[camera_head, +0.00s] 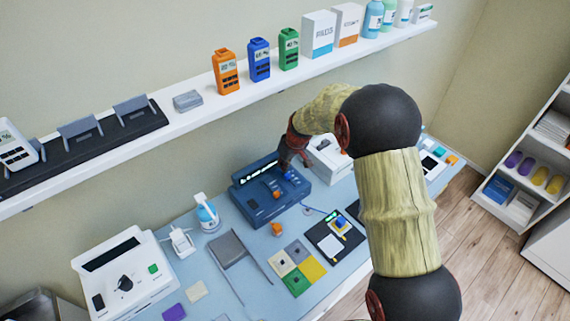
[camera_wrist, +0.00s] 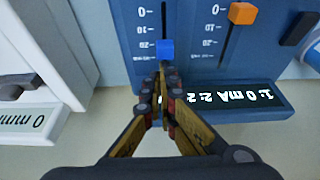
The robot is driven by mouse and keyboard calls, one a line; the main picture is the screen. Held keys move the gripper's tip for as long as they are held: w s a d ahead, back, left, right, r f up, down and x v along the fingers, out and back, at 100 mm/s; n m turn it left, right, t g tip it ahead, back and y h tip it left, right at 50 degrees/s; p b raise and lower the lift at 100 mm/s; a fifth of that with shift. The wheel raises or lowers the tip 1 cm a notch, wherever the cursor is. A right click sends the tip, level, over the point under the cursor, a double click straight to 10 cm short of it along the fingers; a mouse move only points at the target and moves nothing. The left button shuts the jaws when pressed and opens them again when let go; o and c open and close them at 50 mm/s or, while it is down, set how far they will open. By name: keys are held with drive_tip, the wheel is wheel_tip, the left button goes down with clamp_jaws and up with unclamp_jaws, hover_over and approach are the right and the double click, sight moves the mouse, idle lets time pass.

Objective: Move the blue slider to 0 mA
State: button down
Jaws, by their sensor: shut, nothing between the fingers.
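The blue slider (camera_wrist: 165,48) sits in its slot on the blue stimulator unit (camera_wrist: 195,68), beside the mark that looks like 20. The 0 mark is at the slot's far end, at the top of the wrist view. My gripper (camera_wrist: 166,76) is shut and empty, its tips at the slider's display side; I cannot tell whether they touch. The display (camera_wrist: 230,98) appears upside down: "1: 0 mA", then "2: 2", the rest cut off. The orange slider (camera_wrist: 242,13) is level with its 0 mark. In the head view my gripper (camera_head: 289,163) is over the unit (camera_head: 262,208).
A shelf (camera_head: 190,120) with bottles and boxes runs above the table. Pads (camera_head: 298,282) lie in front.

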sight(290, 178)
drive_tip(key=s+d+b, duration=0.1)
drive_tip(key=s, duration=0.1)
drive_tip(key=s+d, duration=0.1)
drive_tip(key=shift+s+d+b, duration=0.3)
drive_tip(key=shift+s+b, duration=0.05)
drive_tip(key=shift+s, duration=0.15)
drive_tip(key=shift+f, duration=0.1)
